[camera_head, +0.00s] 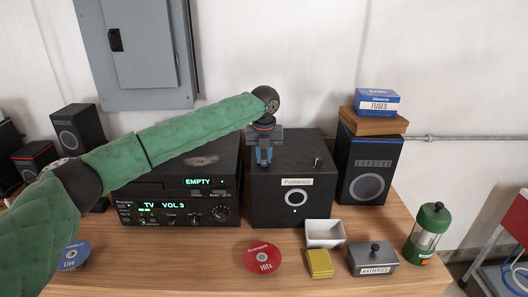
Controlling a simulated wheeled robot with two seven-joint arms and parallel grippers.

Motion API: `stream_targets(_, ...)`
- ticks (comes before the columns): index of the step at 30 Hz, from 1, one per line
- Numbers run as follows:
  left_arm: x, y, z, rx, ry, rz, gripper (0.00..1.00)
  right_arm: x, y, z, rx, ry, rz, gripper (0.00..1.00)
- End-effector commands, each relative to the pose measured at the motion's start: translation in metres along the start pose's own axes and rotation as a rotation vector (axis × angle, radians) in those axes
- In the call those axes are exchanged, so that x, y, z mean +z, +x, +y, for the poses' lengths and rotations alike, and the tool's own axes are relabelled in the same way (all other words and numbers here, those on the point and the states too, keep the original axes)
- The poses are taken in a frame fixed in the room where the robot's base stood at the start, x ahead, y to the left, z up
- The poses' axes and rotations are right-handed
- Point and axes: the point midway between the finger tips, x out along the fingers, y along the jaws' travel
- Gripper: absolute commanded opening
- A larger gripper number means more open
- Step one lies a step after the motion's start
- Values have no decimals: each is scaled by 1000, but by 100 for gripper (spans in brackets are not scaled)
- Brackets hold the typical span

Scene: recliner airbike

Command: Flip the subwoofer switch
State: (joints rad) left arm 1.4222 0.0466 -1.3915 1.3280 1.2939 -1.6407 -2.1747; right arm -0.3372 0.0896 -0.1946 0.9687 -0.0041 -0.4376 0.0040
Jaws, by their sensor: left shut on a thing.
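The subwoofer (291,205) is a black box on the wooden table, with a white label, a round white-ringed port and a small blue light on its front. A small dark switch or knob (317,161) stands on its top, right of the middle. My left gripper (264,163) points down at the left part of the subwoofer's top, left of and apart from that knob. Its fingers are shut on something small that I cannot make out. Whether the fingertips touch the top is unclear. My right gripper is not in view.
A stereo (174,212) stands left of the subwoofer, a speaker (369,170) with boxes on top to its right. In front lie a red disc (262,259), a white tray (324,234), a yellow block (320,263), a batteries box (373,259) and a green lantern (428,233).

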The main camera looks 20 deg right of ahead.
Motion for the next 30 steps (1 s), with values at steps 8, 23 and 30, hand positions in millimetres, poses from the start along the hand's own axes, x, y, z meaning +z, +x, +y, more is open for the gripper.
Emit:
stream_targets(8,2,-2,0,-2,-1,7,0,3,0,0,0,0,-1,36)
stream_targets(23,1,-2,0,-2,-1,8,42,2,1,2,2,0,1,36)
stream_targets(30,1,-21,0,-3,0,7,42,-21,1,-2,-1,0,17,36)
